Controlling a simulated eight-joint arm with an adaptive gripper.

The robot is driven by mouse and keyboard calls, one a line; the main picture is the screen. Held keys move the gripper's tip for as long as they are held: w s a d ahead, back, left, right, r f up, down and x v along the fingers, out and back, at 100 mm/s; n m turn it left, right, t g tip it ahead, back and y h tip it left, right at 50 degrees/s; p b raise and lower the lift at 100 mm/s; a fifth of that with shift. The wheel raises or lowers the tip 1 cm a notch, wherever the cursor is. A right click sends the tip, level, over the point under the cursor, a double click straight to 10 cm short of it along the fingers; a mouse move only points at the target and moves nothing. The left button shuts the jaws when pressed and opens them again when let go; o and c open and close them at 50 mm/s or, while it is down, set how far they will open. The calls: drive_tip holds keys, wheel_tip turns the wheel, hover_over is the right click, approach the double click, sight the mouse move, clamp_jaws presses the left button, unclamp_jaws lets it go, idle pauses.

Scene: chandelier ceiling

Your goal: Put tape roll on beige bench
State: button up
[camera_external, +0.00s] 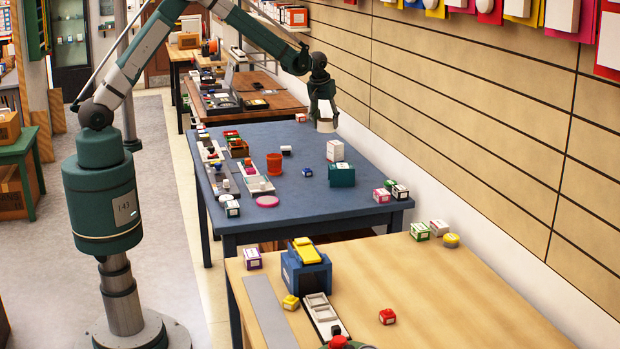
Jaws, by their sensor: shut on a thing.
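My gripper (323,108) hangs over the far right part of the blue bench (330,195), pointing down. It is shut on a small pale, roll-like thing (326,126) at its tips. This looks like the tape roll, but it is too small to be certain. The held thing appears to be above the bench top; the exact gap cannot be told. The beige bench (470,300) is the light wooden one in the foreground, nearer the camera and well away from my gripper.
The beige bench carries a blue box with a yellow top (306,268), a white tray (325,318), a red block (387,316) and small boxes. Its middle and right are clear. A panelled wall (470,120) borders the right.

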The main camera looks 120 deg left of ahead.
drive_tip(key=w+d+m+t, duration=0.2)
drive_tip(key=w+d+m, duration=0.5)
drive_tip(key=w+d, duration=2.85)
drive_tip(key=w+d+m, duration=0.2)
drive_tip(key=w+d, duration=0.2)
drive_tip(key=d, duration=1.1)
drive_tip(key=w+d+m+h+b, duration=0.1)
drive_tip(key=w+d, duration=0.3)
drive_tip(key=d, duration=1.2)
drive_tip(key=w+d+m+t+h, duration=0.1)
drive_tip(key=w+d+m, duration=0.2)
drive_tip(key=d, duration=1.2)
drive_tip(key=shift+w+d+r+m+b, duration=0.15)
drive_tip(key=shift+w+d+m+b, duration=0.2)
drive_tip(key=shift+w, duration=0.3)
drive_tip(key=shift+f+b, duration=0.35)
drive_tip(key=shift+f, duration=2.8)
drive_tip(key=shift+f, duration=1.85)
